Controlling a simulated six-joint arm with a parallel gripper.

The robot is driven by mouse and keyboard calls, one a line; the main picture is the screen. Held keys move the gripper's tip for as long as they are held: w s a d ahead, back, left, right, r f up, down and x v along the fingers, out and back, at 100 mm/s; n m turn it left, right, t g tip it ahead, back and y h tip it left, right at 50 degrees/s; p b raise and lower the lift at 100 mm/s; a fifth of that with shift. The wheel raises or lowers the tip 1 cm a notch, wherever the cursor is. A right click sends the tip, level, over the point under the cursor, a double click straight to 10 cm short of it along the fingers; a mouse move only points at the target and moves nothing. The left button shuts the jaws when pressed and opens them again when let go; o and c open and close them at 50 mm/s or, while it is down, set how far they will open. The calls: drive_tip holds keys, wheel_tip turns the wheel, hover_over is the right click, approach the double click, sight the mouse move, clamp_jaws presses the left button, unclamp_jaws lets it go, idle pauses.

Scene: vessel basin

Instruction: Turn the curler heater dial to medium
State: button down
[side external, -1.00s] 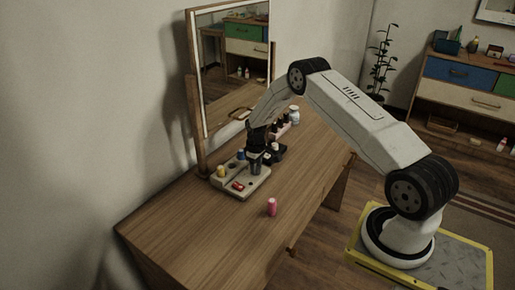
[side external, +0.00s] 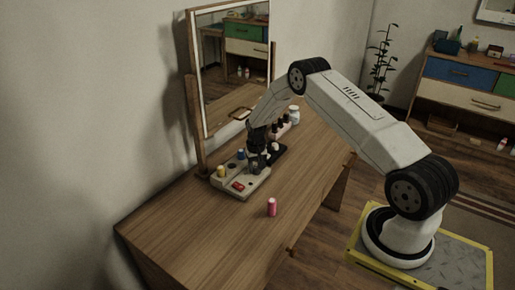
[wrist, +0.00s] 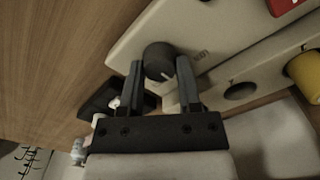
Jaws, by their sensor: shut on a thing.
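The curler heater (side external: 229,184) is a pale beige box on the dressing table. In the wrist view its top panel (wrist: 125,45) carries a dark round dial (wrist: 159,58). My gripper (wrist: 161,72) has one finger on each side of the dial and is shut on it. A small pale mark shows near the dial's lower edge, and faint panel markings lie to its right. I cannot read the setting. In the side view my gripper (side external: 257,166) hides the dial.
A red switch (side external: 238,186), a yellow curler (side external: 221,171) and a blue curler (side external: 241,154) are on the heater. A pink curler (side external: 272,207) stands apart on the table. The near tabletop (side external: 190,230) is clear.

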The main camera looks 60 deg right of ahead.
sight(256, 168)
idle(0.4)
drive_tip(key=shift+c, duration=1.5)
unclamp_jaws()
drive_tip(key=shift+r, duration=0.15)
drive_tip(key=shift+r, duration=3.75)
